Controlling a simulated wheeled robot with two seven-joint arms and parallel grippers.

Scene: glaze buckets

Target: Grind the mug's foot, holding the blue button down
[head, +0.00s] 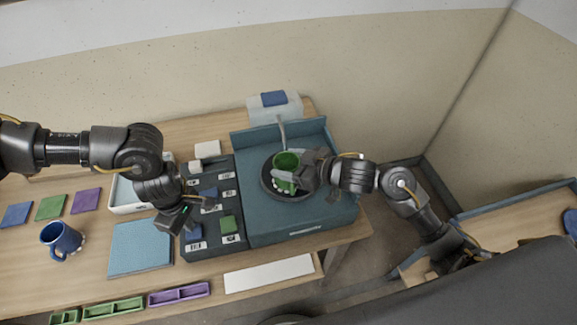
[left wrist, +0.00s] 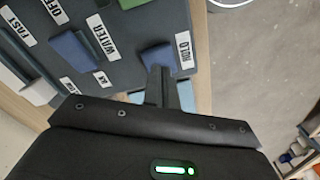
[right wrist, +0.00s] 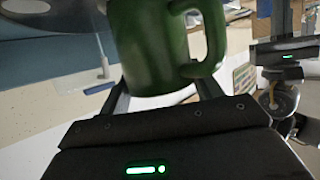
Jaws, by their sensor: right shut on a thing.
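The green mug (head: 287,160) is over the dark round wheel (head: 268,184) of the teal grinder (head: 260,222). My right gripper (head: 303,172) is shut on it; in the right wrist view the mug (right wrist: 150,45) is between the fingers, handle to the right. Its foot and any contact with the wheel are hidden. My left gripper (head: 187,224) is low over the dark button panel (head: 207,250). In the left wrist view its fingers (left wrist: 165,78) look together, at the edge of the blue button (left wrist: 157,56) labelled HOLD. I cannot tell whether the button is pressed.
A blue mug (head: 62,240) stands at the left beside a light blue mat (head: 141,249). Colour tiles (head: 50,207) lie behind it. Green and purple trays (head: 178,294) line the front edge. Another blue button (left wrist: 73,52) is near the WATER label.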

